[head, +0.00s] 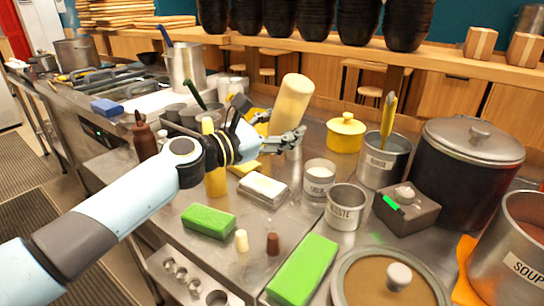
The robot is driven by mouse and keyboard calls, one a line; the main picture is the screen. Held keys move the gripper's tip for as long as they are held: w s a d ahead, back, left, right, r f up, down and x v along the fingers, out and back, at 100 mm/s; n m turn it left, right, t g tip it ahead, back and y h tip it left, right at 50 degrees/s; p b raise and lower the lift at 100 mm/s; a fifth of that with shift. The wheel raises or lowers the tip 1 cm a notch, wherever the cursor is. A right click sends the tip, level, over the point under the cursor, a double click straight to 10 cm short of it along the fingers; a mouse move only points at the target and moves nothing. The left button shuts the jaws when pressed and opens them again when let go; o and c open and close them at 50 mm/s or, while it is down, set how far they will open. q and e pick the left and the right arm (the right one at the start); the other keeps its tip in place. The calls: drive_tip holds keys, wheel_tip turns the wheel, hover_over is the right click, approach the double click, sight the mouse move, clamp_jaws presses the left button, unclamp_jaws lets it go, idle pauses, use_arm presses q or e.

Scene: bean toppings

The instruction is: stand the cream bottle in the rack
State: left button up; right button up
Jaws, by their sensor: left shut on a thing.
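The cream bottle (292,98) is tilted, its top leaning to the right. My left gripper (288,140) is shut on its lower part and holds it above the steel counter, behind the white tub. Part of the bottle's lower end is hidden by the gripper. A metal holder with round holes (160,262), which looks like the rack, is at the front left edge of the counter, well to the left of and nearer than the bottle. My right gripper is out of view.
A yellow bottle (215,183) and a brown bottle (143,143) stand near my left arm. A large dark pot (462,185) stands right.

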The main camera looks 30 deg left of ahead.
use_arm(q)
drive_tip(key=shift+r+p, duration=0.6)
drive_tip(key=shift+r, duration=0.35)
drive_tip(key=shift+f, duration=0.1)
